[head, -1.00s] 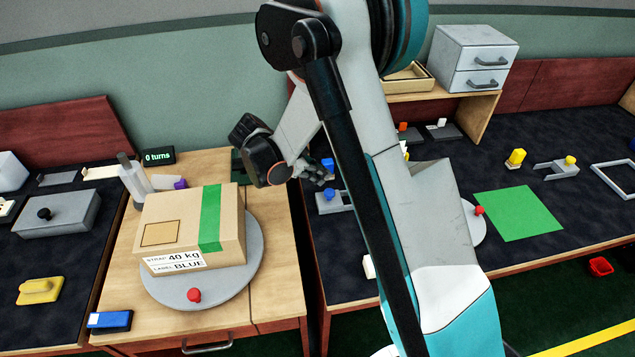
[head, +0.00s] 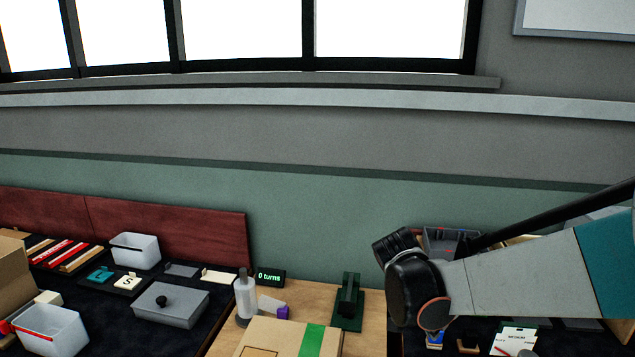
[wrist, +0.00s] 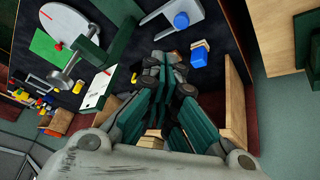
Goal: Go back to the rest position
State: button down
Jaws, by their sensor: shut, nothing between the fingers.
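My arm enters the head view from the right, with its dark wrist joint at the lower right. My gripper's fingers are not visible in the head view. In the wrist view my gripper (wrist: 165,62) is shut and empty, its fingers together above a dark worktop (wrist: 135,22). A blue block (wrist: 200,57) on a yellowish piece lies just right of the fingertips, apart from them in the picture.
The head view shows a cardboard box (head: 270,340), the "0 turns" display (head: 270,277), a dark green stand (head: 348,305) and a grey lidded box (head: 170,304). The wrist view shows a white card (wrist: 97,90) and a wooden panel (wrist: 236,110) near the fingers.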

jog(key=s+a+r+n+t+y, duration=0.2)
jog(key=s+r+n, duration=0.2)
jog(key=s, duration=0.5)
jog(key=s+a+r+n+t+y, duration=0.3)
jog(key=s+r+n, duration=0.1)
jog(key=s+n, duration=0.4)
jog(key=shift+s+a+y, duration=0.3)
jog(key=shift+s, duration=0.25)
